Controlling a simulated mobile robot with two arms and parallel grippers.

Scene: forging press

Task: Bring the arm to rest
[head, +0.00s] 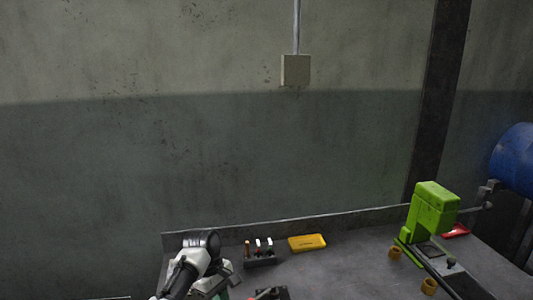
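My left arm (190,266), white and black, rises from the bottom edge of the head view, left of centre. It bends at a dark joint over the left end of the workbench. Its gripper fingers cannot be made out, and I cannot tell whether they are open or hold anything. My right arm and gripper are not in view.
The dark workbench (347,262) carries a small rack with several upright tools (259,252), a yellow case (307,242), a green press (434,210) and a red object (456,230). A blue cylinder (517,160) is at the right edge. A concrete wall (200,150) with a grey box (295,70) stands behind. The bench middle is clear.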

